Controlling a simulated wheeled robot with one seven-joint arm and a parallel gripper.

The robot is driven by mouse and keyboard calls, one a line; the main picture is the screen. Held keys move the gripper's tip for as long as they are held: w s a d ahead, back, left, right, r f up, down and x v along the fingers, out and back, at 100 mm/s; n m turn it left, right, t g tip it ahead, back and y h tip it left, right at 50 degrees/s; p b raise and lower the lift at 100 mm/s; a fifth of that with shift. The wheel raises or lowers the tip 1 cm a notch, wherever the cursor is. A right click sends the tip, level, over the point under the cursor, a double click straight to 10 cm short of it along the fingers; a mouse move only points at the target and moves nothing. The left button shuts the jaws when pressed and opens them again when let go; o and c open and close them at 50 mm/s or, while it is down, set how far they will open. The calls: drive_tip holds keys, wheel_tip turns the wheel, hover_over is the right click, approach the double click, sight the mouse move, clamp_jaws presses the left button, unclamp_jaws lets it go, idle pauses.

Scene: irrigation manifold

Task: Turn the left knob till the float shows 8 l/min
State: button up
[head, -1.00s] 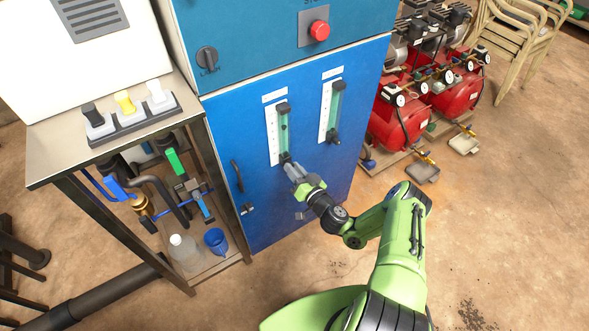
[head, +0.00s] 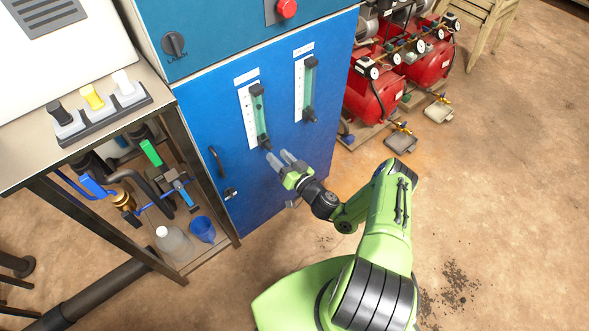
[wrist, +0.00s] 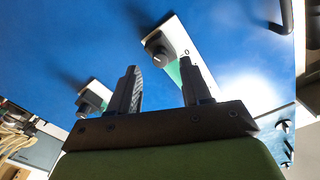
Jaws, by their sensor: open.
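The left flowmeter (head: 251,115) is a white scale with a green tube on the blue cabinet door. Its dark left knob (head: 265,145) is at the bottom end. The float is too small to read. My gripper (head: 279,155) is open and empty, just below and right of that knob. In the wrist view the left knob (wrist: 158,43) shows beyond and between my fingertips (wrist: 160,66), apart from them. The right flowmeter (head: 303,88) has its own knob (head: 309,116), which also shows at the wrist view's left (wrist: 90,101).
A door handle (head: 216,163) is left of the meters. A red button (head: 287,9) and a dark rotary switch (head: 174,44) sit above. A metal bench (head: 150,78) with pipes and bottles stands left, red compressors (head: 374,95) right.

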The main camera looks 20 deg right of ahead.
drive_tip(key=p+v, duration=0.2)
drive_tip(key=v, duration=1)
drive_tip(key=shift+s+r, duration=0.1)
drive_tip(key=shift+r, duration=0.05)
drive_tip(key=s+a+r+n+g+y, duration=0.1)
drive_tip(key=a+r+n+g, duration=0.15)
drive_tip(key=r+g, duration=0.3)
drive_tip(key=s+a+r+n+g, duration=0.1)
drive_tip(key=a+r+n+g, duration=0.1)
drive_tip(key=r+n+g, duration=0.4)
drive_tip(key=s+a+r+n+g+y, duration=0.1)
drive_tip(key=s+a+r+g, duration=0.2)
drive_tip(key=r, duration=0.4)
drive_tip(key=s+d+r+m+t+h, duration=0.2)
drive_tip(key=s+r+m+h, duration=0.5)
drive_tip(key=s+r, duration=0.7)
wheel_tip(320, 180, up, 3)
drive_tip(key=shift+s+d+r+m+t+h, duration=0.2)
drive_tip(key=shift+s+m+t+h, duration=0.1)
drive_tip(key=shift+m+t, duration=0.15)
